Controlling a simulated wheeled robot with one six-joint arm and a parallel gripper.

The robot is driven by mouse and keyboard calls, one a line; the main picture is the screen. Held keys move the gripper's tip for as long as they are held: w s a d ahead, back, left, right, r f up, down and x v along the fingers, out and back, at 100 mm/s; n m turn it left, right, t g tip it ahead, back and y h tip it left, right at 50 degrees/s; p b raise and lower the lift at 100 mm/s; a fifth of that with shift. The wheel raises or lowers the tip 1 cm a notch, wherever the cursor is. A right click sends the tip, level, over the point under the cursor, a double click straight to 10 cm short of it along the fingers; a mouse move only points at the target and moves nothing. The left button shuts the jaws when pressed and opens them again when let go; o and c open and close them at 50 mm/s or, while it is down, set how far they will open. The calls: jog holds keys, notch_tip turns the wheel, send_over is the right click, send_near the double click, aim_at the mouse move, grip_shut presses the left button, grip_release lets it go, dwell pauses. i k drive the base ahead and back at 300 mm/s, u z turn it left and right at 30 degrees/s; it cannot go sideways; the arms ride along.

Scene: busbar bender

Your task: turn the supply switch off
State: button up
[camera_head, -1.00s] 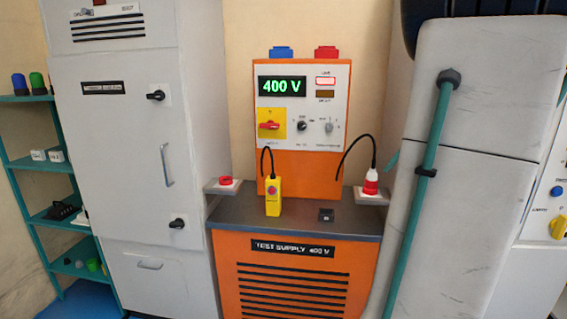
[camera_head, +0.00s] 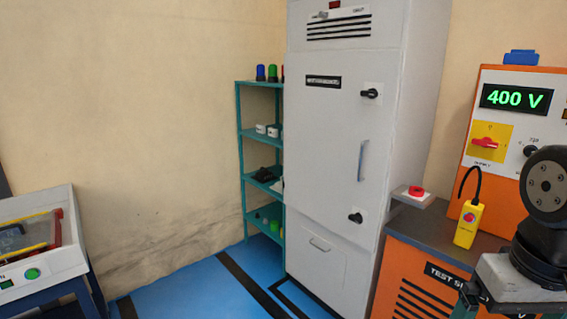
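The supply switch (camera_head: 486,143) is a red rotary handle on a yellow square plate, on the front panel of the orange test supply (camera_head: 467,188) at the right of the head view. Its handle lies roughly horizontal. The supply's display (camera_head: 515,97) reads 400 V in green. Part of my arm (camera_head: 545,190) shows at the lower right, in front of the supply and covering part of its panel and top. I cannot make out my gripper's fingers in this view.
A yellow pendant with a red button (camera_head: 468,222) stands on the supply's top. A red button box (camera_head: 416,192) sits beside the tall grey cabinet (camera_head: 335,190). Teal shelves (camera_head: 240,150) stand left of it, and a bench machine (camera_head: 60,270) is at lower left. Blue floor (camera_head: 190,290) between is clear.

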aim_at(485, 142)
jog(key=u, duration=0.05)
jog(key=k, duration=1.15)
jog(key=z, duration=1.15)
jog(key=i, duration=1.25)
jog(key=u, duration=0.55)
jog(key=i, duration=0.6)
jog(key=u, duration=0.6)
